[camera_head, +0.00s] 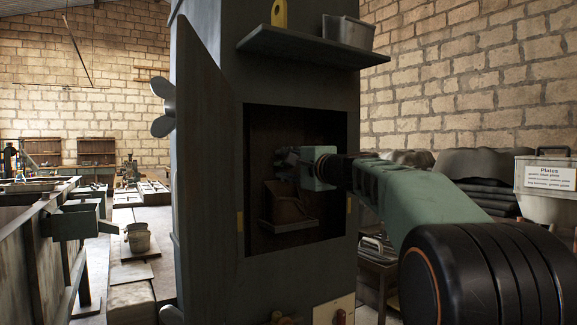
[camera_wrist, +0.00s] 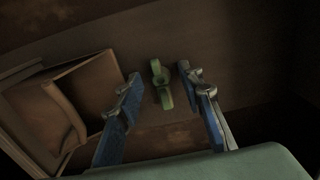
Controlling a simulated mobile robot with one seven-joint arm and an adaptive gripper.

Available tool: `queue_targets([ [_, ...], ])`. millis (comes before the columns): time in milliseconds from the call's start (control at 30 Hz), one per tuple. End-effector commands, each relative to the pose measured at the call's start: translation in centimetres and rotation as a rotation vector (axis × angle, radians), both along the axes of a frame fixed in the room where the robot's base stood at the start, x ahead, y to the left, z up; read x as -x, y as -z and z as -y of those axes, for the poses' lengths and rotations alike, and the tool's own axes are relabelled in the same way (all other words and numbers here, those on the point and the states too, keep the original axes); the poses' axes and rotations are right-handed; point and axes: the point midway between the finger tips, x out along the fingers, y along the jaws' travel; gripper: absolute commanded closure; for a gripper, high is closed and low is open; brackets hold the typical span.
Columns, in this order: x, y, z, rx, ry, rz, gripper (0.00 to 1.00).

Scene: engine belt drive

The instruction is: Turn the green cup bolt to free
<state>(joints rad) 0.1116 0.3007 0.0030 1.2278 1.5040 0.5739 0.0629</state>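The green cup bolt (camera_wrist: 161,86) shows in the wrist view as a small green piece with a narrow, lobed shape on the dark brown back wall. My gripper (camera_wrist: 159,75) is open, with one blue-padded finger on each side of the bolt and a visible gap to both. I cannot tell how far the fingertips reach in depth toward the bolt. In the head view my gripper (camera_head: 286,158) is inside the cabinet opening, and the bolt is hidden there.
The grey cabinet (camera_head: 205,190) has its door open on the left. A brown open box (camera_wrist: 62,105) sits inside, left of my gripper in the wrist view; it also shows in the head view (camera_head: 287,205). The opening's edges surround my arm. A shelf (camera_head: 300,46) juts out above.

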Motion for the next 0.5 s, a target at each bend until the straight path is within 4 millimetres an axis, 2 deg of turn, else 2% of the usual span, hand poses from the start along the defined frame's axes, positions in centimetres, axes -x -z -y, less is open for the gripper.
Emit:
queue_targets([
  [167, 1.4, -0.1, 0.8, -0.001, 0.003, 0.0, 0.65],
  [500, 7.1, -0.1, 3.6, 0.0, 0.002, 0.001, 0.65],
])
